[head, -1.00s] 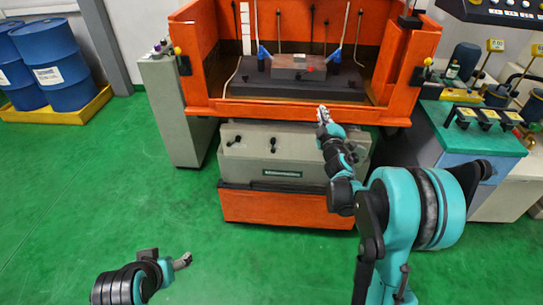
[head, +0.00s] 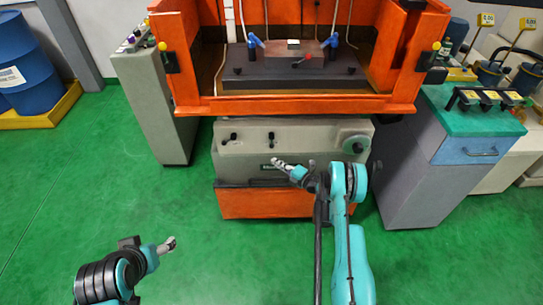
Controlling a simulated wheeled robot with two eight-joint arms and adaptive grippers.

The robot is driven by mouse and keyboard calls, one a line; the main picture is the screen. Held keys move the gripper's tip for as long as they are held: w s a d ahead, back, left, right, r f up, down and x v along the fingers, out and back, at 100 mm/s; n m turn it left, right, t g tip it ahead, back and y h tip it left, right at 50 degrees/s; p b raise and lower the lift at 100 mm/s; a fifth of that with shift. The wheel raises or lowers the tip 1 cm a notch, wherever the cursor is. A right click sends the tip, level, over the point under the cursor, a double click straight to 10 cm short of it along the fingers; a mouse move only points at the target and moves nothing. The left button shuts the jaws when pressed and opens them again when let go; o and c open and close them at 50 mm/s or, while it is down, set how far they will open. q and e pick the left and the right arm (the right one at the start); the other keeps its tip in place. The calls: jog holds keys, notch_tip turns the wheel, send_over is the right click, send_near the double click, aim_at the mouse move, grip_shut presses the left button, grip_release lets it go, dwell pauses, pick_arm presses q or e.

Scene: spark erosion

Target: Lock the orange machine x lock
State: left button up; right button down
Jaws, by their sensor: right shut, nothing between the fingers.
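The orange machine (head: 290,105) stands ahead of me, with a grey front panel (head: 310,140) below its tank. Two small black levers sit on that panel, a left one (head: 229,139) and a right one (head: 271,138). I cannot tell from the picture which is the x lock. My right gripper (head: 276,163) is shut and empty, in front of the panel just below the right lever in the picture; I see no contact. My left gripper (head: 171,243) is low over the floor at the left, far from the levers; its jaws are too small to read.
A grey cabinet (head: 150,105) stands left of the machine, and a green-topped bench (head: 465,120) stands right. The green floor at the left is clear.

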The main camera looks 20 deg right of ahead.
jog(key=b+x, duration=0.3)
jog(key=x, duration=0.6)
jog(key=shift+w+d+r+b, duration=0.15)
jog(key=shift+d+b, duration=0.1)
jog(key=shift+d, duration=0.75)
jog(key=shift+w+d+r+b, duration=0.1)
jog(key=shift+d+b, duration=0.1)
jog(key=shift+d, duration=0.8)
